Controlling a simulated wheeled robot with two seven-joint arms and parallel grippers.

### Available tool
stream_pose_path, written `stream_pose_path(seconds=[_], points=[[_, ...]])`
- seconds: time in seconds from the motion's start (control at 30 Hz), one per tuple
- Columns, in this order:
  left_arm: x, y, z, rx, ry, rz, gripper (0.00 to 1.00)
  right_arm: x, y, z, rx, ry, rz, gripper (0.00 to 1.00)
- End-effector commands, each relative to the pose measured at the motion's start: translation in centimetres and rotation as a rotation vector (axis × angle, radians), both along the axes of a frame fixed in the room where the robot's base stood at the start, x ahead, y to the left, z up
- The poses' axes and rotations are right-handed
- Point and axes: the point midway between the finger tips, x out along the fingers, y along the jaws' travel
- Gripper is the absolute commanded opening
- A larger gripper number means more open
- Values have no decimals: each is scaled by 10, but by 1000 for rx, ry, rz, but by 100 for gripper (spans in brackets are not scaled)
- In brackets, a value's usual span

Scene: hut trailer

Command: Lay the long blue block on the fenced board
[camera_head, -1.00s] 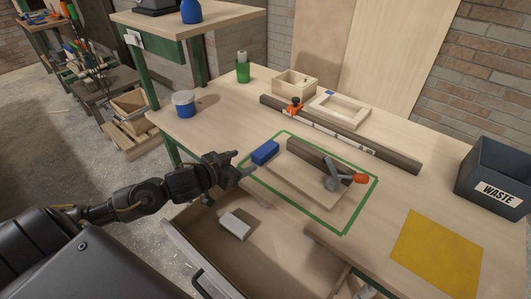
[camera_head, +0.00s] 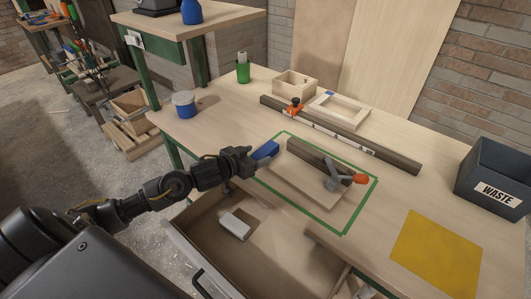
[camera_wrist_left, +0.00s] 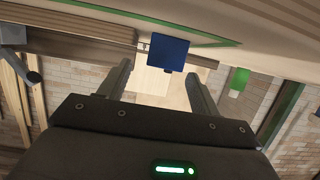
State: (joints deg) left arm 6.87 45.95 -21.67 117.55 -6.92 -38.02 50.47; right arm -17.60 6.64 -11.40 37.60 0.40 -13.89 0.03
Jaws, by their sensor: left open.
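The blue block (camera_head: 267,150) lies on the workbench at the left corner of the green outline, left of the fenced board. The fenced board (camera_head: 296,180) is pale wood with a dark fence (camera_head: 318,160) along its back and a grey clamp with an orange tip (camera_head: 345,178). My left gripper (camera_head: 250,158) is open at the near left end of the block and hides part of it. In the left wrist view the block (camera_wrist_left: 168,53) shows between and ahead of the open fingers (camera_wrist_left: 158,72). My right gripper is out of view.
An open drawer (camera_head: 262,240) with a white block (camera_head: 235,225) lies below the bench edge. A long dark bar (camera_head: 340,135), a wooden box (camera_head: 295,84) and a frame (camera_head: 338,110) lie behind. A yellow sheet (camera_head: 437,255) and waste bin (camera_head: 495,180) are at right.

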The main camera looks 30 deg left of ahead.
Motion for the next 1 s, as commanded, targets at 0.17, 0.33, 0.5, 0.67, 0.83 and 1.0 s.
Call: stream_pose_path(seconds=[0.17, 0.33, 0.5, 0.67, 0.83, 1.0], points=[[26, -2, -7, -2, -1, 2, 64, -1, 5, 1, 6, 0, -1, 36], [35, -4, -11, 0, 0, 0, 64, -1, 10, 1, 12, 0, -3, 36], [35, -4, -11, 0, 0, 0, 64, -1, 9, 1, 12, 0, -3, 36], [35, -4, -11, 0, 0, 0, 45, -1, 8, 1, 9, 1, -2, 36], [34, -4, -11, 0, 0, 0, 23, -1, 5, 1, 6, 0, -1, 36], [34, -4, -11, 0, -1, 0, 11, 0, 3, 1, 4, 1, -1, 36]])
